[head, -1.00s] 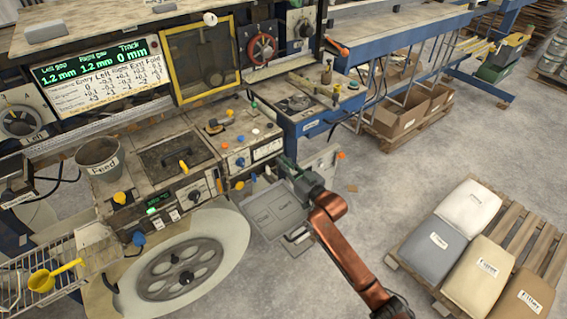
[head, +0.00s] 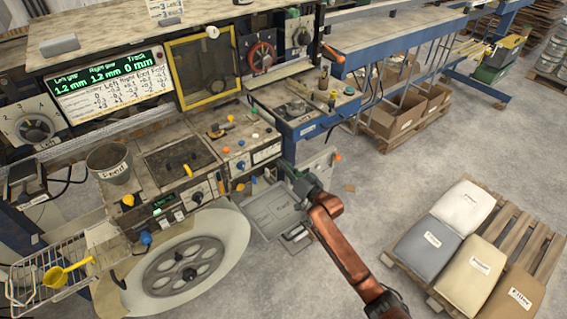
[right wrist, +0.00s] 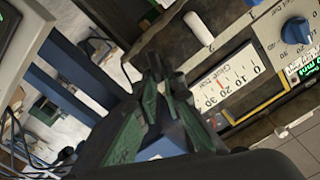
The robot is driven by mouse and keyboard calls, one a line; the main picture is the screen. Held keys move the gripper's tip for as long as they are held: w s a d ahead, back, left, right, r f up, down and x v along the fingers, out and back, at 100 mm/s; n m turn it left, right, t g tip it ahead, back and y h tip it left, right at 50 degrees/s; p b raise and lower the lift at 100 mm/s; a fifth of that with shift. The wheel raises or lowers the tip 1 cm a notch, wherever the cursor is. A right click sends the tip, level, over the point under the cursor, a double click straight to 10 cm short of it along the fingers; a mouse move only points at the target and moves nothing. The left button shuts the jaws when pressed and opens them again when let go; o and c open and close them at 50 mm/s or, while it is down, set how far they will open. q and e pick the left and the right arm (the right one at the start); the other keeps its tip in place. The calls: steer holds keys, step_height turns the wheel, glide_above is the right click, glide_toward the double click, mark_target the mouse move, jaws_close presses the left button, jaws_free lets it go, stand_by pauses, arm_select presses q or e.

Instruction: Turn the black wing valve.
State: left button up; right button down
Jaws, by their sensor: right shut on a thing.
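My right gripper (head: 284,168) is at the front of the machine's right end, beside the small control panel. In the right wrist view its green-backed fingers (right wrist: 165,80) are closed together on a dark part that looks like the black wing valve (right wrist: 157,66). The valve is mostly hidden by the fingers, so its angle cannot be told. In the head view the valve is hidden behind the gripper. My left gripper is not in view.
Close to the fingers in the right wrist view are a white knob (right wrist: 198,29), a white scale plate (right wrist: 222,88) and a blue dial (right wrist: 297,31). A grey cup (head: 108,162) stands on the machine. Sacks on a pallet (head: 535,245) lie at the right, with open floor between.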

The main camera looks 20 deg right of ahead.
steer(key=shift+w+d+f+m+p, duration=0.2)
steer(key=shift+m+p, duration=0.4)
steer(key=shift+m, duration=1.5)
steer(key=shift+s+d+f+m+p, duration=0.15)
steer(key=shift+f+m+p, duration=0.3)
steer(key=shift+m, duration=1.65)
steer(key=shift+w+d+f+m+p, duration=0.15)
steer(key=shift+m+p, duration=0.55)
steer(key=shift+m, duration=1.4)
steer(key=c, duration=2)
jaws_free()
steer(key=shift+c, duration=0.2)
